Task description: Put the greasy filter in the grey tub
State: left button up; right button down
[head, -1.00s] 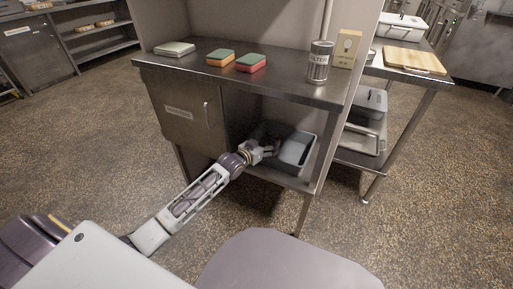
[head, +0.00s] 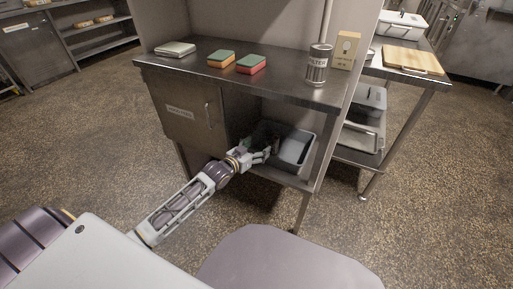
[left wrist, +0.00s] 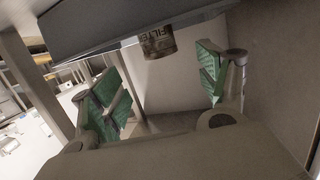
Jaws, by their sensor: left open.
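The grey tub (head: 309,151) stands on the lower shelf in the open bay of the steel counter. My left gripper (head: 268,153) is open at the tub's left front side. A small brownish shape (head: 275,144) shows just beyond its fingers, too small to identify. In the left wrist view the open fingers (left wrist: 160,88) have nothing between them. Beyond them shows a brownish can with FILTER lettering (left wrist: 157,43), partly hidden by a grey panel; I cannot tell what it rests on. A silver can labelled FILTER (head: 319,64) stands upright on the counter. My right gripper is not in view.
The counter top (head: 285,82) overhangs the bay; a closed cabinet door (head: 185,118) is to its left. Sponges (head: 251,64) and a yellowish box (head: 346,50) stand on top. A side table holds a wooden board (head: 413,60). The floor in front is clear.

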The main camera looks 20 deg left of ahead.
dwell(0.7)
pick_arm(q)
jog(key=shift+s+f, duration=0.1)
jog(key=s+d+f+g, duration=0.3)
jog(key=s+d+f, duration=0.1)
jog(key=s, duration=0.6)
jog(key=s+d+f+g, duration=0.3)
jog(key=s+d+f, duration=0.2)
jog(key=s, duration=0.5)
jog(key=s+d+f+g, duration=0.4)
jog(key=s+f, duration=0.1)
jog(key=s, duration=0.5)
jog(key=shift+d+f, duration=0.3)
jog(key=shift+f, duration=0.1)
